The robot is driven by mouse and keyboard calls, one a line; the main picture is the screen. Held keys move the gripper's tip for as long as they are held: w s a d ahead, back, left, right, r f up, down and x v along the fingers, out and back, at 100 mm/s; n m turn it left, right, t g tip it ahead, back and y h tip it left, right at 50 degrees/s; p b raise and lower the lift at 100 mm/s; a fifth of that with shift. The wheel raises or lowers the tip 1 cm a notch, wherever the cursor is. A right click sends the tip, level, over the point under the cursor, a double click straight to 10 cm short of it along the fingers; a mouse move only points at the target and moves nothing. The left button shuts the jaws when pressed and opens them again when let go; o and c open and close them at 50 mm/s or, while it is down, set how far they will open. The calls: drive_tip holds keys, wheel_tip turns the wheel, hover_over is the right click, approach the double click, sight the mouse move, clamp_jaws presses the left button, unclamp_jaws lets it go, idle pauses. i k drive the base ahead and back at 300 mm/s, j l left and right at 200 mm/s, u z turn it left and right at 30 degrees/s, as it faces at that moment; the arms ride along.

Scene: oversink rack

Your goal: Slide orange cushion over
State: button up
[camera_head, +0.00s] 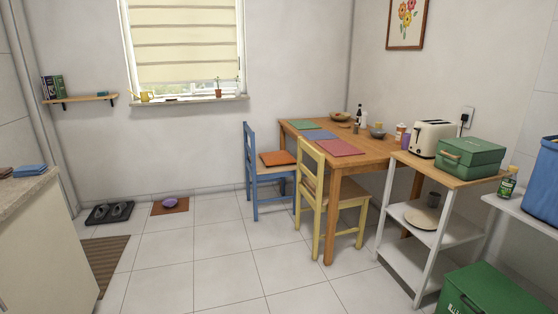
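The orange cushion (277,158) lies flat on the seat of the blue chair (249,165), at the far left end of the wooden table. It shows as a thin square pad, and its right edge is near the table's side. The blue chair's backrest stands on the left of the seat. The yellow chair (312,178) stands nearer, with its seat partly under the table. My gripper is not in view.
The wooden table (374,151) holds placemats, bottles and bowls. A shelf cart (405,250) with a toaster (432,138) and a green box (470,155) stands at right. A counter (30,205) is at left. The tiled floor (205,245) between is clear.

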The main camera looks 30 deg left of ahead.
sight(281, 157)
drive_tip(key=i+j+u, duration=0.2)
drive_tip(key=i+u, duration=0.65)
drive_tip(key=i, duration=0.2)
drive_tip(key=i+l+u, duration=0.1)
drive_tip(key=i+u, duration=0.45)
drive_tip(key=i, duration=0.85)
drive_tip(key=i+l+u, duration=0.15)
drive_tip(key=i, duration=0.85)
drive_tip(key=i+z, duration=0.1)
drive_tip(key=i, duration=0.7)
drive_tip(key=i+j+z, duration=0.1)
drive_tip(key=i, duration=0.65)
drive_tip(key=i+l+z, duration=0.1)
drive_tip(key=i+z, duration=0.8)
drive_tip(key=i+l, duration=0.1)
drive_tip(key=i, duration=0.25)
drive_tip(key=i+j, duration=0.1)
drive_tip(key=j, duration=0.2)
drive_tip(key=i+j, duration=0.15)
drive_tip(key=j+z, duration=0.05)
drive_tip(key=j, duration=0.05)
